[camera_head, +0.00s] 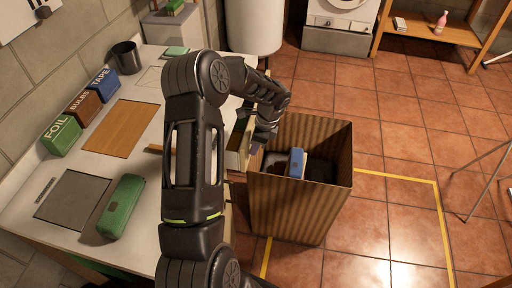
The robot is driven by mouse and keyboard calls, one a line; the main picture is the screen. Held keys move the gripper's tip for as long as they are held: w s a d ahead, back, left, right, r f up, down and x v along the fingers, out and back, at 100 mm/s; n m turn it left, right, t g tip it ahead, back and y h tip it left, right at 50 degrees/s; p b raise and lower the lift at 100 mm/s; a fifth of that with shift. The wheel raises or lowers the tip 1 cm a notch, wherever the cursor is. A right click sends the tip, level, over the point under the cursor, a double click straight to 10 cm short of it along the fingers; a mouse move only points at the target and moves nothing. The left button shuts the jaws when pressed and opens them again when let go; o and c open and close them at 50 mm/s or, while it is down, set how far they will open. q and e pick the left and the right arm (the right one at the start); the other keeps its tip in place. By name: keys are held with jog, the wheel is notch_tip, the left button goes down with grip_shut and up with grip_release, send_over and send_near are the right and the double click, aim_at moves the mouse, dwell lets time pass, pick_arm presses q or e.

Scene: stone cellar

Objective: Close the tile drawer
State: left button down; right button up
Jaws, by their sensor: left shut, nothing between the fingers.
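What looks like the tile drawer (236,160), a pale yellowish front, shows at the right side of the white workbench (135,92), largely hidden behind my left arm. I cannot tell how far it stands out from the bench. My left gripper (258,146) points down just right of this front, close to the near-left rim of a tall brown box. Its fingers are shut with nothing between them. I cannot tell whether it touches the front. My right gripper is not in view.
The tall brown ribbed box (290,210) stands on the tiled floor right by the drawer, with a blue item (296,162) and dark items inside. A green case (122,207) and labelled boxes (62,136) lie on the bench. Floor to the right is mostly clear.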

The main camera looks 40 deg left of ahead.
pick_arm(q)
jog(key=s+a, duration=0.1)
jog(key=a, duration=0.1)
jog(key=s+a, duration=0.1)
jog(key=a, duration=0.1)
jog(key=s+a, duration=0.1)
jog(key=a, duration=0.1)
jog(key=shift+s, duration=0.15)
jog(key=shift+a, duration=0.1)
jog(key=shift+w+d, duration=0.2)
jog(key=shift+d, duration=0.2)
jog(key=w+d+r, duration=0.3)
jog(key=d+r, duration=0.2)
jog(key=r, duration=0.4)
jog(key=shift+d+r+b, duration=0.3)
jog(key=shift+r+b, duration=0.05)
jog(key=shift+b, duration=0.1)
